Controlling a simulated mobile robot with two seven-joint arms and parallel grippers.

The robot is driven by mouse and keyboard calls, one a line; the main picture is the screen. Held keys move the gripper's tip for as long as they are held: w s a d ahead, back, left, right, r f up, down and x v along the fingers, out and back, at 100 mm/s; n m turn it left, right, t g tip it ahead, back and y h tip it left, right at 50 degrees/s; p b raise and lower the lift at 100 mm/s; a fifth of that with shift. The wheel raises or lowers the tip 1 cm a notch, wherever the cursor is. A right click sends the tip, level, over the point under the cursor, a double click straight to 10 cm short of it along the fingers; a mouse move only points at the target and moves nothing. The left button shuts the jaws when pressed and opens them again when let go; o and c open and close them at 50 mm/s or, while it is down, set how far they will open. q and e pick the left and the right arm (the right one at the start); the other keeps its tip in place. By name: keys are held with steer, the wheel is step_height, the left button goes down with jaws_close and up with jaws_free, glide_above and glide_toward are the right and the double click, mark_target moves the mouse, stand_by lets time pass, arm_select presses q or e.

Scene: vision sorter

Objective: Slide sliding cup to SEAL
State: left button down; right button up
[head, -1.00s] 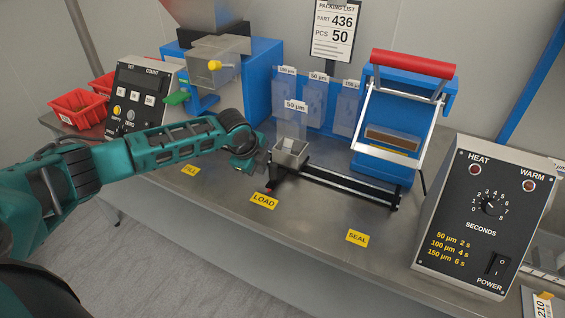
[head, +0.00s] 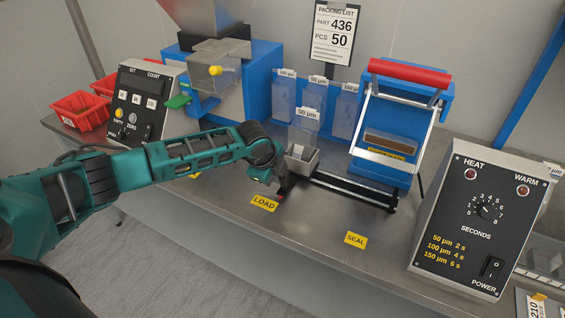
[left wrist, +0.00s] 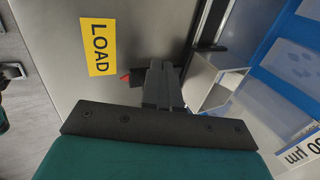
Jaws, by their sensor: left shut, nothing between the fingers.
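The sliding cup (head: 300,158), a small clear-grey open box with a 50 µm bag (head: 308,120) standing at its back, sits near the left end of a dark rail (head: 352,190). The yellow SEAL label (head: 355,239) is on the table near the rail's right end; the LOAD label (head: 264,204) is near its left end. My left gripper (head: 284,184) is shut and empty, at the cup's left side. In the left wrist view its fingers (left wrist: 161,82) are close beside the cup (left wrist: 212,82); whether they touch is unclear. My right gripper is out of view.
The blue sealer (head: 385,166) with its red handle stands behind the rail's right end. The heat control box (head: 483,225) is at right. Bag holders (head: 284,98) stand behind the cup. The counter box (head: 138,105) is at left. The table front near SEAL is clear.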

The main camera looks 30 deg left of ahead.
mark_target(288, 180)
arm_select(q)
steer(key=shift+d+p, duration=0.65)
steer(key=shift+d, duration=1.25)
steer(key=shift+w+d+p, duration=0.15)
steer(key=shift+d+p, duration=0.6)
steer(key=shift+d, duration=2.3)
steer(key=shift+w+d+p, duration=0.1)
steer(key=shift+d+p, duration=0.2)
steer(key=shift+d, duration=4.2)
steer(key=shift+w+d, duration=0.1)
steer(key=shift+d, duration=0.65)
steer(key=shift+a, duration=1.05)
steer(key=v, duration=0.8)
